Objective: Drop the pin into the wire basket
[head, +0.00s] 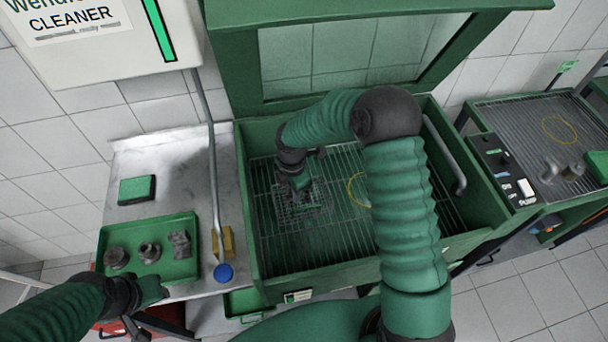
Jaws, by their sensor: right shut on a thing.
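The wire basket (318,211) stands on the slatted rack inside the green wash tank, left of the tank's middle. My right gripper (301,184) points down just over the basket, at its back left part. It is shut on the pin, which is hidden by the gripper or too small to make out. I cannot tell whether the gripper touches the basket's rim. My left gripper (150,291) is at the lower left, by the front edge of the green tray, and whether its fingers are apart is unclear.
The green tray (188,270) with several metal parts lies on the steel side table. A raised lid stands behind. A yellow ring (357,190) marks the rack right of the basket.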

